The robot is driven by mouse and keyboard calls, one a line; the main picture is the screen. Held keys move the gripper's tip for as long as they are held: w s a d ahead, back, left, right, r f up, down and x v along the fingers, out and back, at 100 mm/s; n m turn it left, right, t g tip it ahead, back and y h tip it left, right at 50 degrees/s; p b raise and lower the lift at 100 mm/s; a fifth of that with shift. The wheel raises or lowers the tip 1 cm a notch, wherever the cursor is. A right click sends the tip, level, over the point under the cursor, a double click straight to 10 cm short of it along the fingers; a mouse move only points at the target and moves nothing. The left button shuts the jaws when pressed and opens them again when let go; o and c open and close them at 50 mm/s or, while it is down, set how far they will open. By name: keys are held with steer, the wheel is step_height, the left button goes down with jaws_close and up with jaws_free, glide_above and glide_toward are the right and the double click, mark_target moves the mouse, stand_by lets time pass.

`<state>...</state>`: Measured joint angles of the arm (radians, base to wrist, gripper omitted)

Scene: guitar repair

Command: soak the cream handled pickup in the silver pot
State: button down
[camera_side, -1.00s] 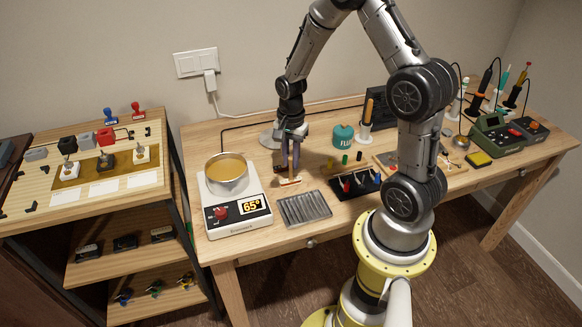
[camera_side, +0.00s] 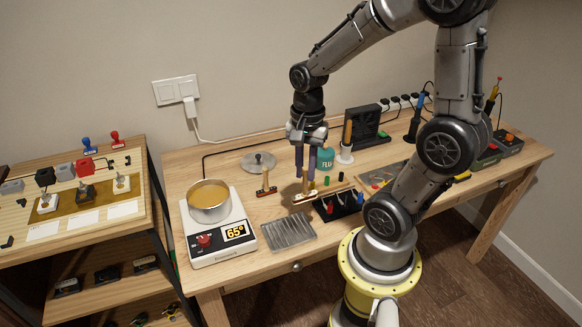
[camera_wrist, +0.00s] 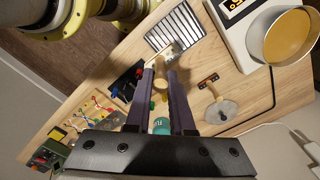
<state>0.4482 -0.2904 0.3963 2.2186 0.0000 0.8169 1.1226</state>
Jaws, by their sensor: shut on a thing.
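My gripper (camera_side: 304,193) is shut on the cream handle (camera_wrist: 160,79) of a pickup, with its fingers pointing down over the table. The pickup's bar (camera_side: 323,193) is below the fingertips, by the rack of small coloured parts. Its far end also shows past the fingertips in the wrist view (camera_wrist: 174,51). I cannot tell how far it is above the table. The silver pot (camera_side: 231,198) is at the left on a hot plate (camera_side: 202,254) that reads 65°, and holds amber liquid. The pot is at the top right of the wrist view (camera_wrist: 268,40).
A ribbed metal tray (camera_side: 288,232) lies in front. A teal flux jar (camera_side: 325,158) and a black parts rack (camera_side: 340,213) are close to my gripper.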

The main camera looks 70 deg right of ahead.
steer(key=w+r+n, duration=0.3)
steer(key=w+r, duration=0.4)
steer(key=w, duration=0.7)
steer(key=w+a+n, duration=0.2)
steer(key=w, duration=0.6)
steer(key=w+a+f, duration=0.2)
steer(key=a+f, duration=0.1)
steer(key=f, duration=0.4)
steer(key=shift+w+a+f+n, duration=0.25)
steer(key=shift+w+a+n, duration=0.1)
steer(key=shift+n, duration=0.05)
steer(key=shift+f, duration=0.1)
steer(key=shift+f, duration=0.7)
steer(key=shift+f, duration=2)
